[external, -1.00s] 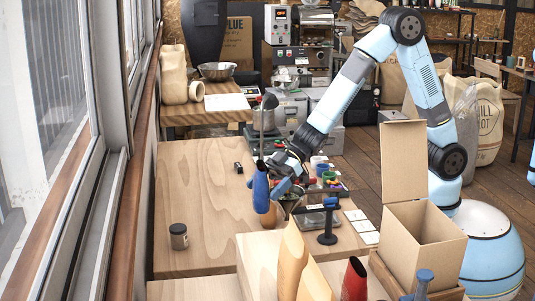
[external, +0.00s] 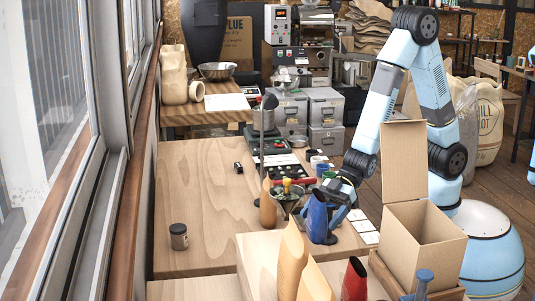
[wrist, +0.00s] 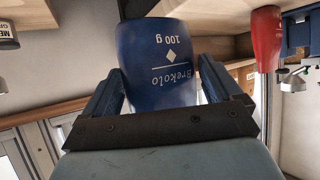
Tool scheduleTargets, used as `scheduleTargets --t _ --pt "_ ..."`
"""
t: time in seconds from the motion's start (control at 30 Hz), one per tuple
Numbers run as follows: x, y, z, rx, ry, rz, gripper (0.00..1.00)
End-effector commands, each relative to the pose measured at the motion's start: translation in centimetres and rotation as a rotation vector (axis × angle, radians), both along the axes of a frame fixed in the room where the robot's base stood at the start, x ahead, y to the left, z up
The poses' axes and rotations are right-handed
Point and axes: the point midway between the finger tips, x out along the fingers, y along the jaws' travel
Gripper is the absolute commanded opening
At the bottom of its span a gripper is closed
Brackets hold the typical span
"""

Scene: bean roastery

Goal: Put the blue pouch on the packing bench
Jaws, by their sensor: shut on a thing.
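The blue pouch (external: 317,218) is upright in the external view, in front of the far work table's right part. My gripper (external: 331,206) is shut on it from the right. In the wrist view the pouch (wrist: 158,60) sits between my two fingers (wrist: 163,85), its white lettering upside down. Its lower end is near a dark stand's base; I cannot tell whether it touches anything. Light wooden bench tops (external: 262,250) lie beneath and in front of it; no label shows which is the packing bench.
Tan pouches (external: 290,262) and a red pouch (external: 355,280) stand in front. Another tan pouch (external: 267,205) stands behind-left. An open cardboard box (external: 425,240) is at right. A small tin (external: 179,237) stands left, with bare wood around it.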

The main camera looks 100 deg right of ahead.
Motion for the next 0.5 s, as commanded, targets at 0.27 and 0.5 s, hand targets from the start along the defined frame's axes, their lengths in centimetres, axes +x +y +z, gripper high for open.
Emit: scheduleTargets --t 0.27,0.5 --pt "-0.1 5.3 0.0 0.001 0.001 0.004 0.59" --pt "-0.1 9.7 0.0 0.0 0.0 0.004 0.59"
